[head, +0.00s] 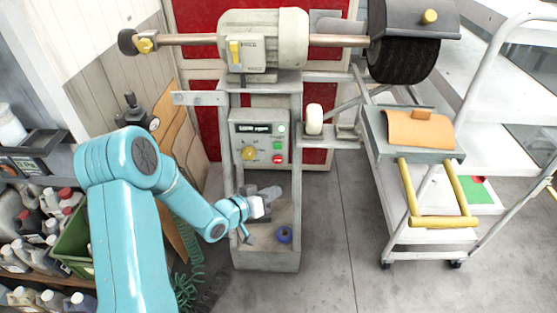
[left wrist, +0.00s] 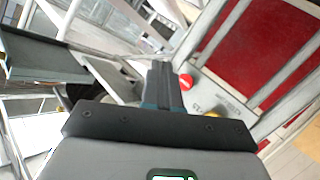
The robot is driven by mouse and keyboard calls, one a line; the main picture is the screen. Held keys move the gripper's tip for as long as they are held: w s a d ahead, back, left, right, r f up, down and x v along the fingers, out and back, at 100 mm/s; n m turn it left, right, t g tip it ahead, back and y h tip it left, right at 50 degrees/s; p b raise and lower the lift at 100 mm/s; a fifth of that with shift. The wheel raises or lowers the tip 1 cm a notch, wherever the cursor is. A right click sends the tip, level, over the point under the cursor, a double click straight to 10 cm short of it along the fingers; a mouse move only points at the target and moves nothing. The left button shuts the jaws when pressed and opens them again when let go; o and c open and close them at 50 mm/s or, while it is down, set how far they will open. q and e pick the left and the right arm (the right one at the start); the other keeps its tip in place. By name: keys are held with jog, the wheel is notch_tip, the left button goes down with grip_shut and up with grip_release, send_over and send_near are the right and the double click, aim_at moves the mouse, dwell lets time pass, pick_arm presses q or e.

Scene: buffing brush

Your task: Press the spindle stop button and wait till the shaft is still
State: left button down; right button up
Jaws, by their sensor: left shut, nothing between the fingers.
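The buffing machine (head: 265,40) stands on a grey pedestal, with a copper-coloured shaft (head: 335,40) running to a dark brush wheel (head: 405,62) on the right. The control panel (head: 260,115) on the pedestal has a display, a yellow knob (head: 249,153), a green button (head: 281,128) and a red button (head: 278,159). My left gripper (head: 272,192) is shut and empty, below the red button in the head view. In the left wrist view the closed fingers (left wrist: 162,70) appear just left of the red button (left wrist: 186,81). Contact cannot be seen. Whether the shaft turns cannot be told.
Bottles and a green crate (head: 72,245) crowd the left. Floor between pedestal and trolley is clear.

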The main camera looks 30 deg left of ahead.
aim_at(278, 159)
pick_arm(q)
jog(key=shift+w, duration=0.2)
jog(key=w+a, duration=0.4)
jog(key=w, duration=0.3)
jog(key=shift+w+a+p, duration=0.15)
jog(key=shift+a+p, duration=0.1)
jog(key=shift+p, duration=0.2)
jog(key=shift+w, duration=0.1)
dwell(1.6)
jog(key=shift+w+a, duration=0.25)
jog(key=shift+w, duration=0.05)
jog(key=shift+w+a, duration=0.2)
jog(key=shift+w, duration=0.1)
dwell(0.7)
dwell(0.3)
jog(key=shift+s+d+b, duration=0.4)
jog(key=shift+s+d, duration=0.05)
jog(key=shift+s, duration=0.25)
